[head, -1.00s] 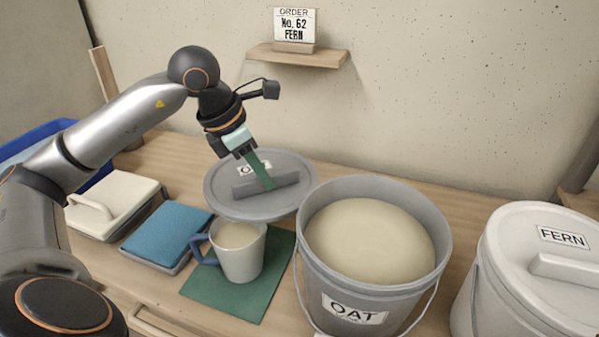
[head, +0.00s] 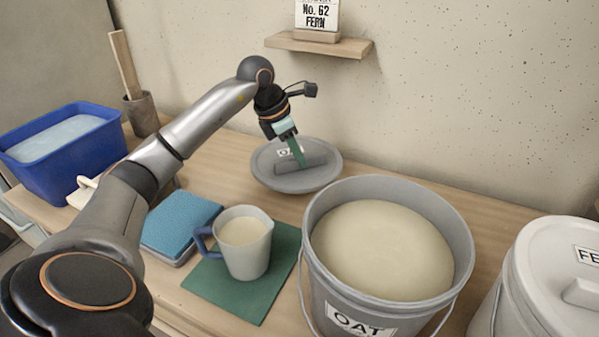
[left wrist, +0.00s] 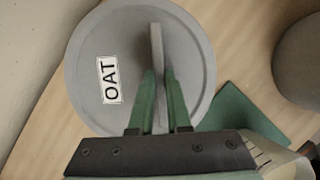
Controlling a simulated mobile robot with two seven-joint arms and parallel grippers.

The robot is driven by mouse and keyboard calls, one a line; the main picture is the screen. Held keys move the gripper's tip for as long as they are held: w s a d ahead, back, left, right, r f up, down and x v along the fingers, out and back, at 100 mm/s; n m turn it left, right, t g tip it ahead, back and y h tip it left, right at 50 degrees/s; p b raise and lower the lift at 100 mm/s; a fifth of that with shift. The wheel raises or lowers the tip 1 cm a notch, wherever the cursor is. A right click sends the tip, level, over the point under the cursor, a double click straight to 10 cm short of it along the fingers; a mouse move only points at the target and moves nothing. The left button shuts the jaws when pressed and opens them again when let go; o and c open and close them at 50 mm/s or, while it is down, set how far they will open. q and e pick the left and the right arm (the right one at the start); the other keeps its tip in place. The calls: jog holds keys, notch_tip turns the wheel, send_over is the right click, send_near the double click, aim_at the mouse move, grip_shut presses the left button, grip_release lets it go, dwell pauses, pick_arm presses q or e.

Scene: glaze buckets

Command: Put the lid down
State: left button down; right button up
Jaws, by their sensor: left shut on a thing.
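The grey lid (head: 270,179) with an OAT label is at the back of the table, behind the jug and to the left of the open OAT bucket (head: 318,270). My left gripper (head: 300,163) is shut on the lid's upright handle. In the left wrist view the two green fingers of my left gripper (left wrist: 158,95) lie on either side of the handle of the lid (left wrist: 85,60). The lid looks level and at or very close to the table top; I cannot tell if it touches. My right gripper is out of view.
A jug (head: 247,262) of pale glaze stands on a green mat (head: 222,292). A blue sponge-like block (head: 180,222), a blue tub (head: 85,170) and a lidded FERN bucket (head: 545,280) stand around. A small shelf (head: 320,45) with an order card is above.

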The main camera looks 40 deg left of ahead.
aim_at(299, 169)
pick_arm(q)
jog(key=shift+w+a+f, duration=0.2)
jog(key=shift+w+f, duration=0.15)
jog(key=shift+f, duration=0.1)
jog(key=shift+w+a+f, duration=0.2)
jog(key=shift+w+f, duration=0.1)
jog(key=shift+f, duration=0.15)
notch_tip(299, 169, down, 3)
jog(key=shift+w+f+b, duration=0.1)
jog(key=shift+f+b, duration=0.1)
jog(key=shift+b, duration=0.85)
jog(key=shift+a+r, duration=0.1)
jog(key=shift+r, duration=0.05)
jog(key=c, duration=0.9)
grip_release()
jog(key=shift+f, duration=0.2)
jog(key=shift+r, duration=0.1)
